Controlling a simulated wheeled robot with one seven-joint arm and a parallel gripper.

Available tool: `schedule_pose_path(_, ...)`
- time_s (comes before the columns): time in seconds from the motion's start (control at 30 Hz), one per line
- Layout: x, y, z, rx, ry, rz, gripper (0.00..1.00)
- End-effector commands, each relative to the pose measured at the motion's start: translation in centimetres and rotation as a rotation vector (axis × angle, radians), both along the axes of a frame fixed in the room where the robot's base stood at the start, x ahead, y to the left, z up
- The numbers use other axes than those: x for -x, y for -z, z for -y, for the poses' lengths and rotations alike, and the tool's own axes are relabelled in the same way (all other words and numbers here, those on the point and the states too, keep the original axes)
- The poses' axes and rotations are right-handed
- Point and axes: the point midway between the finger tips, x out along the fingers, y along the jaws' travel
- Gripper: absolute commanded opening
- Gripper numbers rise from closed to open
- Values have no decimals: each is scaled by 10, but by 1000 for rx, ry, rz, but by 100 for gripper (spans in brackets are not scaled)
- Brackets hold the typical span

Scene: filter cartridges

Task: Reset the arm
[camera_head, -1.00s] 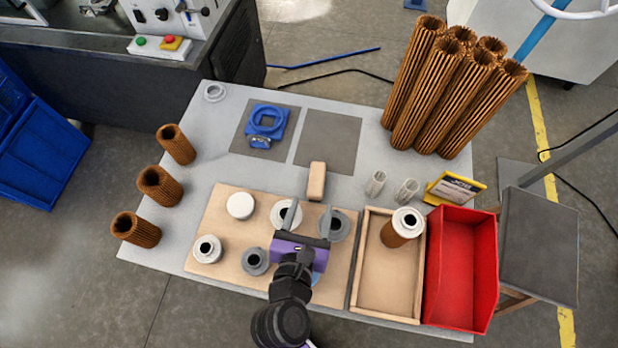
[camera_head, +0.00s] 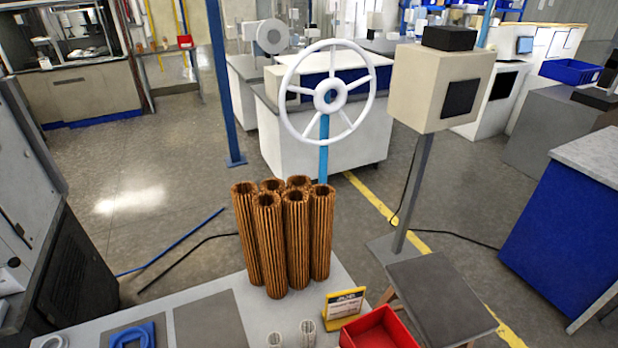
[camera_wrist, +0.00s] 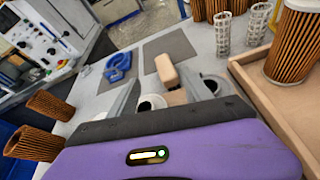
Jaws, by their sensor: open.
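My gripper (camera_wrist: 158,85) is open and empty in the wrist view, its two grey fingers spread above the work table. A tan block (camera_wrist: 166,70) lies beyond the fingers, apart from them as far as I can tell. Round grey and white caps (camera_wrist: 150,103) show partly between and beside the fingers. A brown pleated cartridge with a white end (camera_wrist: 293,45) stands in the wooden tray (camera_wrist: 262,103) at the right. My arm and gripper are outside the head view.
Tall brown cartridges (camera_head: 283,235) stand at the table's back. Two mesh cores (camera_wrist: 222,35), a yellow sign (camera_head: 343,303) and a red bin (camera_head: 382,330) are nearby. A grey-topped stool (camera_head: 438,298) stands right of the table.

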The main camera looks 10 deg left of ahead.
Motion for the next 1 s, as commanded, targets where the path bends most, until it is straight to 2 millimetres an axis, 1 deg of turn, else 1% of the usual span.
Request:
schedule_pose_path(0.1, 7, -20, -17, -281, 31, -144, 58)
schedule_pose_path(0.17, 13, -29, -19, -442, 51, -248, 58)
schedule_pose_path(0.27, 20, -39, -7, -704, 116, -435, 58)
schedule_pose_path(0.3, 21, -43, 2, -811, 150, -512, 58)
schedule_pose_path(0.37, 23, -48, 19, -969, 207, -626, 58)
schedule_pose_path(0.47, 24, -58, 55, -1244, 316, -809, 58)
schedule_pose_path(0.5, 25, -62, 72, -1357, 362, -878, 58)
schedule_pose_path(0.57, 26, -70, 100, -1534, 434, -973, 58)
schedule_pose_path(0.6, 28, -76, 120, -1656, 483, -1031, 58)
schedule_pose_path(0.67, 31, -85, 150, -1833, 550, -1103, 58)
schedule_pose_path(0.7, 34, -91, 170, -1949, 589, -1140, 58)
schedule_pose_path(0.77, 39, -101, 200, -2115, 640, -1181, 58)
schedule_pose_path(0.8, 43, -107, 219, -2220, 672, -1198, 58)
schedule_pose_path(0.87, 51, -117, 246, -2374, 710, -1207, 58)
schedule_pose_path(0.9, 57, -123, 265, -2468, 734, -1201, 58)
schedule_pose_path(0.97, 67, -131, 290, -2595, 767, -1175, 58)
schedule_pose_path(1.0, 74, -135, 306, -2666, 790, -1145, 58)
